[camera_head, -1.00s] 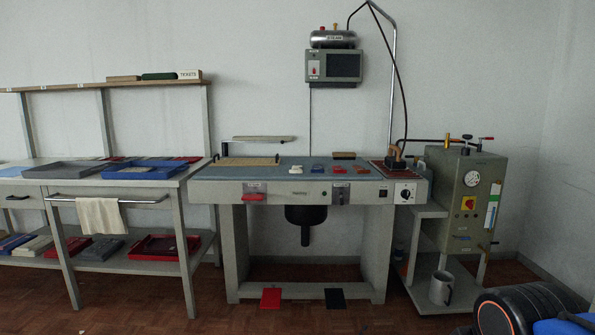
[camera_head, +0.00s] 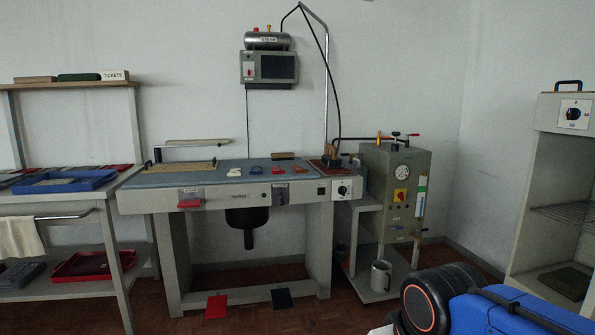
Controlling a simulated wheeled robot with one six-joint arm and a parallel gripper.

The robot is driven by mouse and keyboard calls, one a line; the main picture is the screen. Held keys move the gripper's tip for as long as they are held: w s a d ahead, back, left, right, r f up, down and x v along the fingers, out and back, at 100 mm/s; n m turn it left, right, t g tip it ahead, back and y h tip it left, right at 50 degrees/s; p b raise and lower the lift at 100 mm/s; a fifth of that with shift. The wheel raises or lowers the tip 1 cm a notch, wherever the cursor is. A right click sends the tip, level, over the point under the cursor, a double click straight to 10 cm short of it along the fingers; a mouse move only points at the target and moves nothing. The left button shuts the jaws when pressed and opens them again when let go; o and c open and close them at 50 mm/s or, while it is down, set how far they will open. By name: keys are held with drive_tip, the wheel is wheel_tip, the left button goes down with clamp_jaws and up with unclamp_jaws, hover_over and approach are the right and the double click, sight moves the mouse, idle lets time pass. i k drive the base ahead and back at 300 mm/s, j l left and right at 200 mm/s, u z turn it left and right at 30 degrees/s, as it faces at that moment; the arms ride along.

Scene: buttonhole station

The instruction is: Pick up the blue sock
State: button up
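A small blue item (camera_head: 255,170) lies on the blue-grey top of the pressing table (camera_head: 180,178), between a white item (camera_head: 235,172) and a red one (camera_head: 278,170). It may be the blue sock, but it is too small to tell for sure. My arm's blue and black links fill the lower right corner. My gripper is not in view.
A bench on the left holds a blue tray (camera_head: 65,182). A steam boiler (camera_head: 396,190) stands right of the table, with a metal mug (camera_head: 380,276) on its lower shelf. An open cabinet (camera_head: 562,110) is at far right. Red (camera_head: 216,306) and black (camera_head: 282,298) pedals lie on the floor.

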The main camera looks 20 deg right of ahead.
sight(256, 169)
drive_tip(key=i+j, duration=0.1)
drive_tip(key=i, duration=0.95)
drive_tip(key=i+j+z, duration=0.1)
drive_tip(key=i, duration=0.4)
